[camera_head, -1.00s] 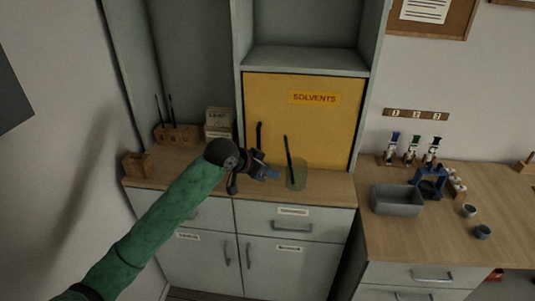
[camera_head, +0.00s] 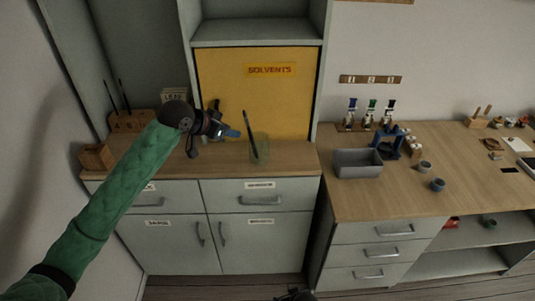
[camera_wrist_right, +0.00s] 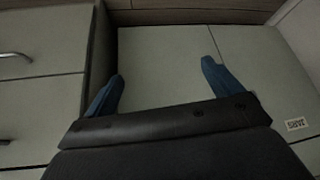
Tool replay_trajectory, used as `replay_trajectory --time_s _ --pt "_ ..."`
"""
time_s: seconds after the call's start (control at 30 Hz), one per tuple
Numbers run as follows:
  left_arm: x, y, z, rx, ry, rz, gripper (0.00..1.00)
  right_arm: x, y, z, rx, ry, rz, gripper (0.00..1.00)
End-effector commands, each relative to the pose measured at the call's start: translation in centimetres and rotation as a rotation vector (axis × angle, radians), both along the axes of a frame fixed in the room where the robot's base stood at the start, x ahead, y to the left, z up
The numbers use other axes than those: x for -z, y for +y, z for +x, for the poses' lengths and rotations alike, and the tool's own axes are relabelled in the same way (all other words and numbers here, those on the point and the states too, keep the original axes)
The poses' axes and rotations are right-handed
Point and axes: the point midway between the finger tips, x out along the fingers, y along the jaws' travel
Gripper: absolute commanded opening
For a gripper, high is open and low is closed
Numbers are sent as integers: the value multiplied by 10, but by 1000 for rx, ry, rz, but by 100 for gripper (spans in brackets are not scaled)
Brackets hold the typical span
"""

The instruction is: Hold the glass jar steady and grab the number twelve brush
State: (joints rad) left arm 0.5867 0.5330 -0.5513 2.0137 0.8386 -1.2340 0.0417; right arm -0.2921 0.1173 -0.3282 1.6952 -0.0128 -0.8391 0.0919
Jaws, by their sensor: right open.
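The glass jar (camera_head: 261,152) is clear and greenish, upright on the wooden counter in front of the yellow cabinet door. A dark brush (camera_head: 247,124) leans in it, its upper part sticking out; no number is readable. My left gripper (camera_head: 234,133) is just left of the jar near rim height, its blue tips pointing at it; I cannot tell whether they touch it or how far apart they are. My right gripper (camera_wrist_right: 160,82) is open and empty in the right wrist view, its two blue fingers apart before pale cabinet fronts.
A wooden block (camera_head: 127,122) with thin dark brushes and a smaller wooden block (camera_head: 96,157) stand at the left. The right worktop holds a grey bin (camera_head: 358,164), a blue stand (camera_head: 388,146), small cups (camera_head: 438,185) and several tubes. The counter right of the jar is clear.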

Motion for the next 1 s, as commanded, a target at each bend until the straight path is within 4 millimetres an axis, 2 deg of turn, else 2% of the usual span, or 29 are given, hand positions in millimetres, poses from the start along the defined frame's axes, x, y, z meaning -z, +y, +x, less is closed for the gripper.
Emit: replay_trajectory --time_s 0.03,0.1,0.27,0.4,0.6,0.73,1.0 --pt "0 0 0 0 0 0 36 -17 9 19 -10 -41 10 91" --pt "0 0 0 0 0 0 36 -40 20 41 -22 -93 23 91" --pt "0 0 0 0 0 0 36 -96 48 86 -52 -211 58 91" --pt "0 0 0 0 0 0 36 -148 73 120 -81 -316 93 91" --pt "0 0 0 0 0 0 36 -229 109 158 -130 -469 147 91" --pt "0 0 0 0 0 0 36 -283 133 176 -166 -567 184 91" --pt "0 0 0 0 0 0 36 -369 143 210 -202 -675 229 91"
